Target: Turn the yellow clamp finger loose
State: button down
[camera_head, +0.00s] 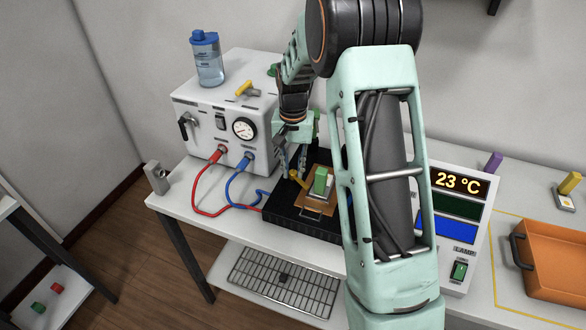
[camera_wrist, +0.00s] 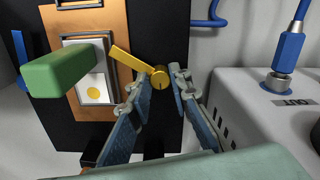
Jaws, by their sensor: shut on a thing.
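The yellow clamp finger (camera_wrist: 131,63) is a flat bar on a round yellow knob (camera_wrist: 159,78), on a black base (camera_wrist: 160,20). Its bar points to the upper left in the wrist view, over the edge of a copper-coloured plate (camera_wrist: 125,30). My gripper (camera_wrist: 161,84) has its two fingers on either side of the knob and is shut on it. In the head view, the clamp finger (camera_head: 295,175) shows just below my gripper (camera_head: 293,158). A white piece with a yellow dot (camera_wrist: 93,92) lies on the plate, partly hidden by a green block (camera_wrist: 60,70).
A white box with a gauge (camera_head: 225,120) stands close by at the left, with red (camera_head: 196,190) and blue (camera_head: 233,190) hoses in front. A temperature display unit (camera_head: 462,215) and an orange tray (camera_head: 550,260) stand at the right.

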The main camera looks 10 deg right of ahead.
aim_at(293, 172)
jog(key=n, duration=0.4)
jog(key=shift+n, duration=0.3)
jog(key=n, duration=0.4)
jog(key=shift+n+p, duration=0.3)
jog(key=shift+n, duration=0.1)
jog(key=c, duration=1.8)
grip_release()
jog(key=shift+o, duration=0.2)
notch_tip(293, 172, up, 12)
